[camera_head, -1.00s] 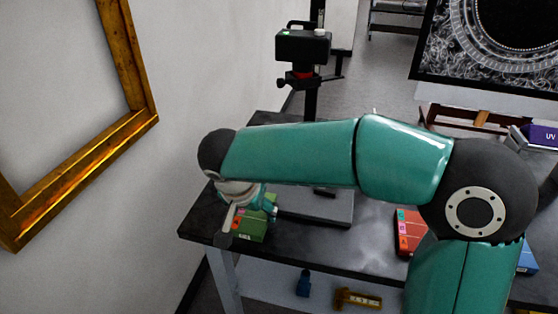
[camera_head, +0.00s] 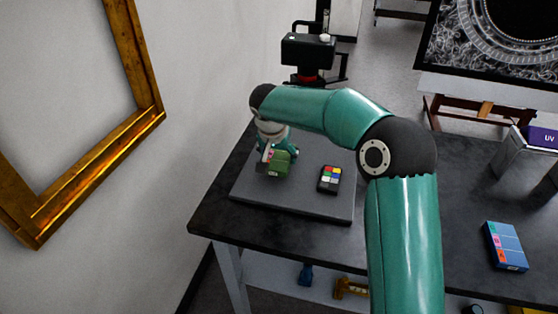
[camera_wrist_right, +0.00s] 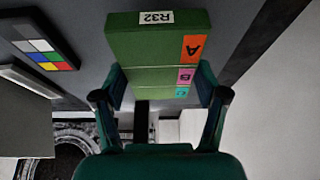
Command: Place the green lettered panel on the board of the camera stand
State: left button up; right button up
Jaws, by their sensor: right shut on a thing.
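The green lettered panel (camera_head: 279,165) is in my right gripper (camera_head: 273,153), over the left back part of the grey board (camera_head: 300,205) of the camera stand. In the right wrist view the panel (camera_wrist_right: 150,45) shows an R32 label and orange, pink and teal tags lettered A, B and C. The fingers of my right gripper (camera_wrist_right: 161,88) are shut on its two sides. I cannot tell whether the panel touches the board. The camera head (camera_head: 307,50) of the stand rises behind my right arm, which hides part of its column. My left gripper is out of view.
A colour chart (camera_head: 329,179) lies on the board, right of the panel; it also shows in the right wrist view (camera_wrist_right: 40,47). A blue tagged panel (camera_head: 507,246) lies on the dark table (camera_head: 465,200) at right. A gilt frame (camera_head: 100,180) hangs on the left wall.

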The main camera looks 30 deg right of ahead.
aim_at(278, 159)
jog(key=shift+f, duration=1.7)
jog(key=shift+f, duration=0.2)
jog(key=o, duration=1.3)
jog(key=shift+r, duration=0.1)
jog(key=shift+r+p, duration=0.2)
jog(key=shift+p, duration=0.1)
jog(key=v, duration=1.2)
jog(key=shift+f+b, duration=0.1)
jog(key=shift+b, duration=0.25)
